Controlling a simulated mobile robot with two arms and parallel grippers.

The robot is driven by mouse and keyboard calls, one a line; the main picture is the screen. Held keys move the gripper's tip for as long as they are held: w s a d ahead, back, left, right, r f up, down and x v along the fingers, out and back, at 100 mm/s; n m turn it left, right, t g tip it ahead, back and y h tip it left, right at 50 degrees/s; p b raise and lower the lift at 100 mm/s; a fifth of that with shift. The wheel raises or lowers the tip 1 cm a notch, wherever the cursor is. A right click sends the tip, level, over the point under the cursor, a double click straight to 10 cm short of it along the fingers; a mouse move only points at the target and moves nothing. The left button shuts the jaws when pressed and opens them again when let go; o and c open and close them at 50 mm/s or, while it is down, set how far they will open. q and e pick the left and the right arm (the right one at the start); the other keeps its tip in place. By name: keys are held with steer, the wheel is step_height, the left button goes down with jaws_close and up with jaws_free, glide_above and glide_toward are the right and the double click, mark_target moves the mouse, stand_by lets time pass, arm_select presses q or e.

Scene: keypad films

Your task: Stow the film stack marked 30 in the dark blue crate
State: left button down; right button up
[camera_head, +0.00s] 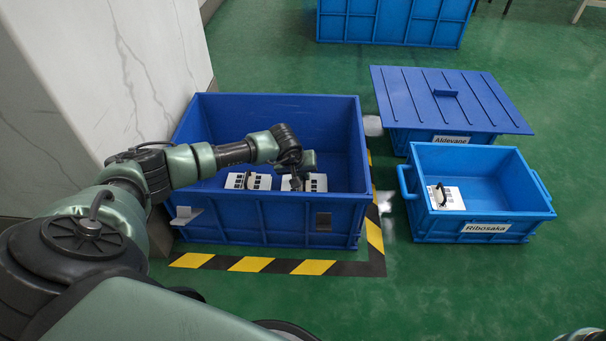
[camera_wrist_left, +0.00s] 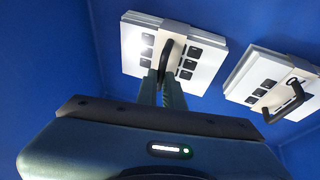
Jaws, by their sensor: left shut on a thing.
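The large dark blue crate (camera_head: 262,218) stands open on the floor at the middle left. Inside it, a white film stack (camera_head: 319,183) with dark keys and a dark handle is under my left gripper (camera_head: 297,183). The left wrist view shows the left gripper (camera_wrist_left: 161,82) shut on the handle of this film stack (camera_wrist_left: 133,47). Whether the stack touches the crate's floor I cannot tell. A second film stack (camera_head: 235,181) lies beside it on the left, and in the wrist view it is on the right (camera_wrist_left: 238,86). No number is readable on either. My right gripper is out of view.
A lighter blue crate labelled Ribosaka (camera_head: 520,222) at right holds another white stack (camera_head: 449,198). Behind it is a lidded blue crate labelled Aldevane (camera_head: 480,100). Another blue crate (camera_head: 395,28) stands at the back. A pale wall (camera_head: 140,70) rises at left. Striped tape (camera_head: 250,264) edges the floor.

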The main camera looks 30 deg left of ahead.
arm_select(q)
steer(key=shift+f+b, duration=0.35)
steer(key=shift+f, duration=0.15)
steer(key=c, duration=1.5)
jaws_free()
steer(key=shift+o, duration=0.2)
steer(key=p+v, duration=0.5)
steer(key=v, duration=0.2)
steer(key=shift+s+r+p, duration=0.15)
steer(key=shift+r+p, duration=0.2)
steer(key=shift+p, duration=0.05)
